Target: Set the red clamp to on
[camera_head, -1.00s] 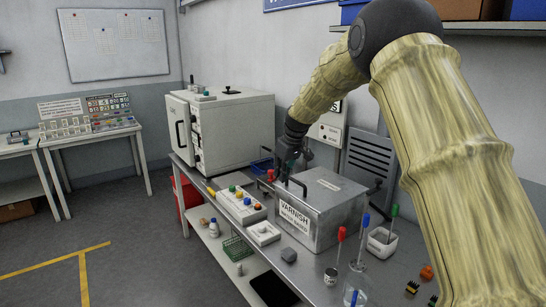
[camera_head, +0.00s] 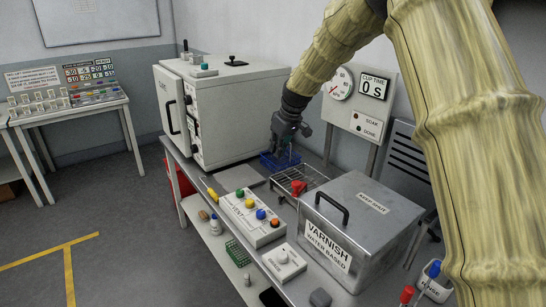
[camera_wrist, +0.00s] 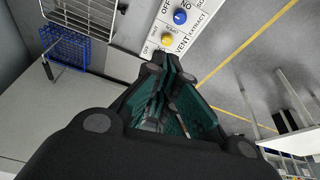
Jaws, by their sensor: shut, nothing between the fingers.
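A small red clamp (camera_head: 299,188) sits at the near side of a wire rack (camera_head: 304,177) in the head view, between the varnish tank and the vent panel. Its lever position is too small to tell. My gripper (camera_head: 284,149) is above and behind it, in front of a blue wire basket (camera_head: 280,161), and apart from the clamp. In the wrist view my gripper (camera_wrist: 168,103) has its teal fingers closed together, with nothing held. The clamp does not show clearly in the wrist view.
The metal varnish tank (camera_head: 362,222) stands right of the clamp. The vent panel (camera_head: 251,217) with coloured knobs lies to the left, also seen in the wrist view (camera_wrist: 178,28). A white oven (camera_head: 222,112) stands behind left. A cup-time panel (camera_head: 360,103) rises behind.

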